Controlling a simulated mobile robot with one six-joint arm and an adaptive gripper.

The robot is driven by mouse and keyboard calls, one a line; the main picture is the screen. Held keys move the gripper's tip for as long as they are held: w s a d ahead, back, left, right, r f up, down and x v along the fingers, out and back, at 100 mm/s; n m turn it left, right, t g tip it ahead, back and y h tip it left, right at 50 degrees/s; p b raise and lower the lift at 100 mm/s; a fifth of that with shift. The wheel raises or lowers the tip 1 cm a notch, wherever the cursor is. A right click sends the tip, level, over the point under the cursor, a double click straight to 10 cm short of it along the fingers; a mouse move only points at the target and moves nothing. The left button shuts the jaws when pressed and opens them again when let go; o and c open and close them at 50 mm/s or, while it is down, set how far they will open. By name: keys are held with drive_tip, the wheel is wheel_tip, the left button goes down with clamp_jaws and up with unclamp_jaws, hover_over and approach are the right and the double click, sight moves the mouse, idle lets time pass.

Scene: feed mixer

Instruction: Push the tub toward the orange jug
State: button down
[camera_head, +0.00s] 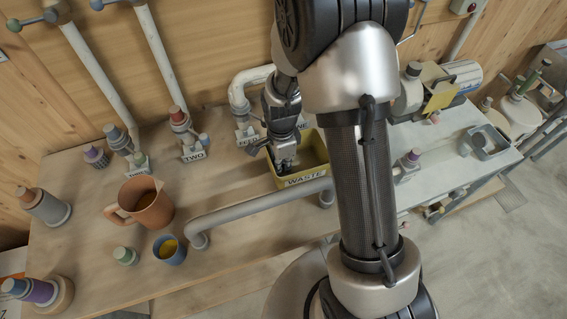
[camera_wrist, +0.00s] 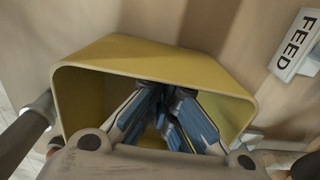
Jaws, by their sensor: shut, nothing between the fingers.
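The yellow tub (camera_head: 314,150), labelled WASTE on its front, stands on the wooden bench right of centre. In the wrist view its yellow wall (camera_wrist: 85,100) surrounds the fingers on several sides. My gripper (camera_head: 284,165) points down into the tub's left part, its fingers shut and empty. In the wrist view my gripper (camera_wrist: 168,108) shows blue-padded fingers inside the tub's opening; I cannot tell whether they touch a wall. The orange jug (camera_head: 147,205) stands upright to the left, apart from the tub, handle facing left. My arm hides what lies right of the tub.
A grey bent pipe (camera_head: 255,208) runs across the bench in front of the tub. A blue cup (camera_head: 170,250) with yellow contents and a green-topped piece (camera_head: 126,256) stand near the jug. A label block reading TWO (camera_head: 194,153) is behind. Bench between jug and tub looks clear.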

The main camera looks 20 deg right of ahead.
sight(211, 191)
drive_tip(key=shift+a, duration=0.1)
drive_tip(key=a+p, duration=0.1)
drive_tip(key=a, duration=2)
drive_tip(key=shift+a+p, duration=0.1)
drive_tip(key=shift+p, duration=0.25)
